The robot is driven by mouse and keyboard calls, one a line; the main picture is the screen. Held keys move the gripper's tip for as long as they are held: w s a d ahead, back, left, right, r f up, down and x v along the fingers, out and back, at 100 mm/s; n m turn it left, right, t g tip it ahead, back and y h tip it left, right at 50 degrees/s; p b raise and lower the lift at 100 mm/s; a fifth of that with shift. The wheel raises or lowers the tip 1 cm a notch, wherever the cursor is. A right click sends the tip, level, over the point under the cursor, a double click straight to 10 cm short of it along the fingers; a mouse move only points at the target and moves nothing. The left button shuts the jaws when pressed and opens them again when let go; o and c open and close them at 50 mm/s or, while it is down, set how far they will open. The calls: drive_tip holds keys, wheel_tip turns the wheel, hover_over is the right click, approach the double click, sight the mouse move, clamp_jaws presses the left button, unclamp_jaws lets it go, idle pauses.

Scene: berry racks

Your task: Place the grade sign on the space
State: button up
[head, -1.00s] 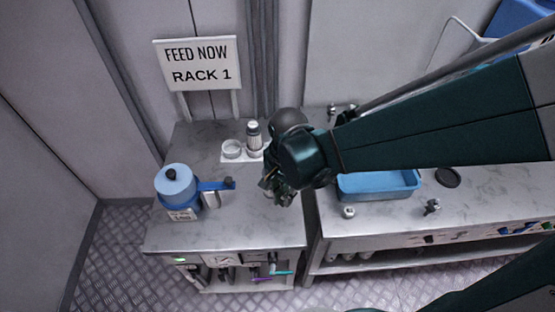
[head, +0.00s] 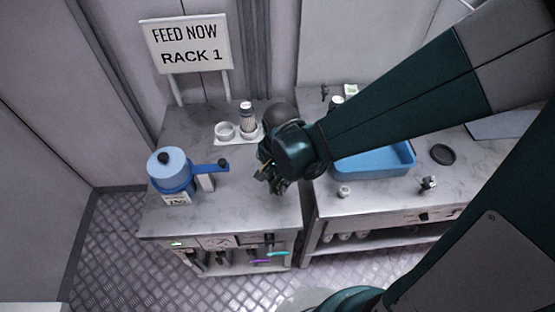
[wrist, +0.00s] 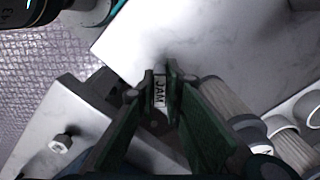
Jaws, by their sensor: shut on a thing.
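My gripper (head: 270,178) hangs over the right part of the left steel table (head: 225,210). In the wrist view its fingers (wrist: 160,90) are shut on a small light sign (wrist: 160,96) with dark letters that read like "JAM". The sign lies between the two fingers, above the table top. In the head view the sign is too small to make out clearly. I cannot pick out a marked empty space for it.
A blue pot-like vessel (head: 174,172) with a handle and a label stands at the table's left. A white cup (head: 224,131) and a bottle (head: 247,118) stand behind. A "FEED NOW RACK 1" sign (head: 188,45) rises at the back. A blue tray (head: 375,160) is on the right counter.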

drive_tip(key=shift+f+b, duration=0.55)
drive_tip(key=shift+f, duration=1.45)
drive_tip(key=shift+f, duration=0.15)
drive_tip(key=o, duration=0.8)
drive_tip(key=shift+c, duration=0.2)
drive_tip(key=shift+r, duration=0.2)
drive_tip(key=shift+r+p, duration=1.5)
drive_tip(key=shift+r, duration=4.5)
drive_tip(key=shift+d+r, duration=0.1)
